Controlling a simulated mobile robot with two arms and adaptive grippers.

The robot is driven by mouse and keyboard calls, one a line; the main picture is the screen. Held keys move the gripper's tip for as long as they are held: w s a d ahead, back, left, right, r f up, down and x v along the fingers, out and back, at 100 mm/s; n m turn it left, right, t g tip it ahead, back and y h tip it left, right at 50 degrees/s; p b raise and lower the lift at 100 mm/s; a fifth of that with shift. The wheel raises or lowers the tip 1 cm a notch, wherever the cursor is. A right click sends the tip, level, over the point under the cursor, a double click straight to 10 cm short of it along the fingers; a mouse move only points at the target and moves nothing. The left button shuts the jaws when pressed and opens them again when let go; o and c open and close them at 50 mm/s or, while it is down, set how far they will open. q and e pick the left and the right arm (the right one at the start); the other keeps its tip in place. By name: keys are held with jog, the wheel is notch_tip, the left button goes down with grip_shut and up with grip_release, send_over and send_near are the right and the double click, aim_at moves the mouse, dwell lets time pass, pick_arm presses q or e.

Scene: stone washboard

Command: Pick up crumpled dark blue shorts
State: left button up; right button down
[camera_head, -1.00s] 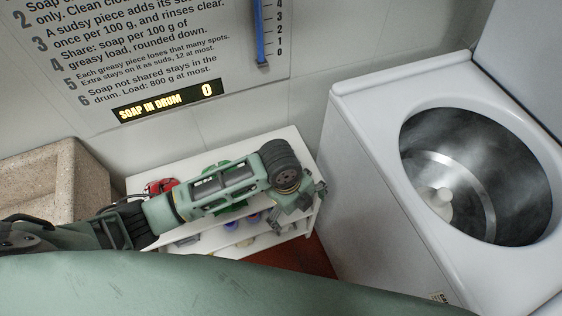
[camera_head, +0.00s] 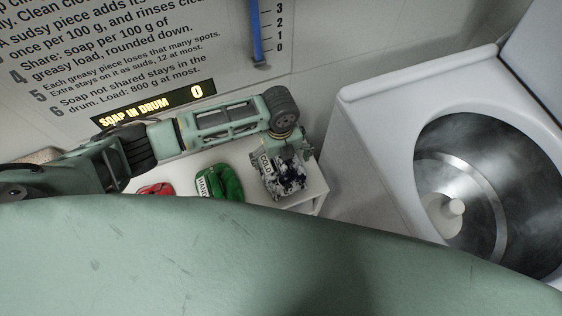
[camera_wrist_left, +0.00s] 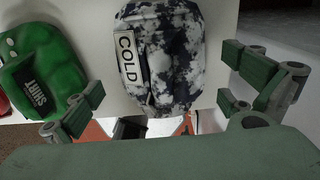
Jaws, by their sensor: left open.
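A crumpled bundle of dark blue and white mottled cloth (camera_head: 288,180) with a COLD tag lies on the white shelf top; I cannot tell if it is the shorts. It fills the middle of the left wrist view (camera_wrist_left: 178,50). No plain dark blue shorts show. My left gripper (camera_head: 302,150) is at the bundle's upper right in the head view. In the wrist view the left gripper (camera_wrist_left: 163,93) has its fingers spread wide, one on each side of the bundle's near end, with nothing gripped. My right gripper is not in view.
A green cloth (camera_head: 219,183) and a red cloth (camera_head: 156,190) lie left of the bundle on the white shelf (camera_head: 312,188). The open washer drum (camera_head: 490,190) stands at right. A wall sign (camera_head: 130,60) reads SOAP IN DRUM 0. My green body covers the lower foreground.

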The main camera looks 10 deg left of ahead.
aim_at(280, 178)
pick_arm(q)
jog(key=shift+s+d+f, duration=0.1)
jog(key=shift+s+f, duration=0.05)
jog(key=shift+f, duration=0.4)
jog(key=shift+s+d+f, duration=0.1)
jog(key=shift+f, duration=0.4)
notch_tip(280, 178, down, 3)
jog(key=shift+r, duration=0.2)
jog(key=shift+f, duration=0.45)
jog(key=shift+w, duration=0.1)
jog(key=c, duration=1.3)
jog(key=shift+c, duration=0.3)
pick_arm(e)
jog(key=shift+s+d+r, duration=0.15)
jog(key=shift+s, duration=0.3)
